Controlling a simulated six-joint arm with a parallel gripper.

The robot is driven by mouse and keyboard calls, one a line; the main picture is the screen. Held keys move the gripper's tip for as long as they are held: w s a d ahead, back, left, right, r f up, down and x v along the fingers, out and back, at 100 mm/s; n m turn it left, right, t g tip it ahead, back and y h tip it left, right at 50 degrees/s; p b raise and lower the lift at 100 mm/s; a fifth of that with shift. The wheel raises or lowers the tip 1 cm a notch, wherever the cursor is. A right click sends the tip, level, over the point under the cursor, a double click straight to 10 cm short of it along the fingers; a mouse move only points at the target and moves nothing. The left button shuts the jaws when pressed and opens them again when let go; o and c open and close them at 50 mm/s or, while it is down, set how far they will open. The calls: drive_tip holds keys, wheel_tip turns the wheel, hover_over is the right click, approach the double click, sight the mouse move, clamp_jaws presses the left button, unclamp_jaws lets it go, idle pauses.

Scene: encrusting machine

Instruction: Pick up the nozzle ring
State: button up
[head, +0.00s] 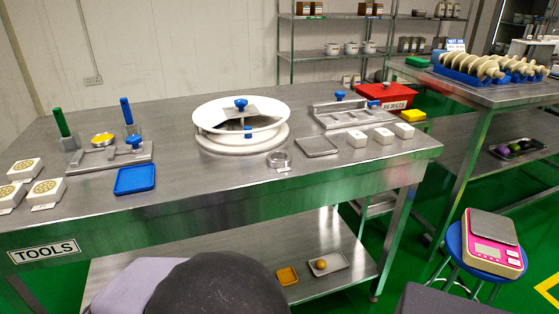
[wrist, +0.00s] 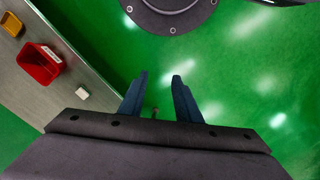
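A small metal ring with a short tab, which looks like the nozzle ring (head: 279,158), lies on the steel table (head: 220,182) near its front edge in the head view. It sits in front of the large white round bowl and left of a small steel tray. The ring does not show in the wrist view. My gripper (wrist: 158,76) is open, with two dark blue fingers apart and nothing between them. It is over the green floor, away from the ring. The head view does not show its fingers.
The white bowl (head: 241,122) stands behind the ring and the small steel tray (head: 317,146) to its right. White blocks (head: 357,138) and a red bin (head: 387,95) are farther right. A blue tray (head: 135,179) is left. The table front between is clear.

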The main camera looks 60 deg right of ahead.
drive_tip(key=s+d+r+m+y+p, duration=0.1)
drive_tip(key=s+d+r+m+p, duration=0.2)
drive_tip(key=d+r+m+p, duration=0.6)
drive_tip(key=s+d+r+p, duration=0.4)
drive_tip(key=d+r+p, duration=0.2)
drive_tip(key=r+p, duration=0.8)
drive_tip(key=s+d+r+m+y+p, duration=0.1)
drive_tip(key=s+d+r+m+p, duration=0.2)
drive_tip(key=d+r+m+p, duration=0.75)
drive_tip(key=w+d+r+n+t+h+p, duration=0.1)
drive_tip(key=w+d+r+n+h+p, duration=0.1)
drive_tip(key=d+n, duration=0.3)
drive_tip(key=w+d+r+n+t+h+p, duration=0.2)
drive_tip(key=d+n+h+p, duration=0.1)
drive_tip(key=d, duration=0.7)
drive_tip(key=shift+d+r+n+p, duration=0.25)
drive_tip(key=shift+d+n+p, duration=0.15)
drive_tip(key=shift+n+p, duration=0.5)
drive_tip(key=shift+w+f, duration=0.1)
drive_tip(key=shift+w, duration=0.05)
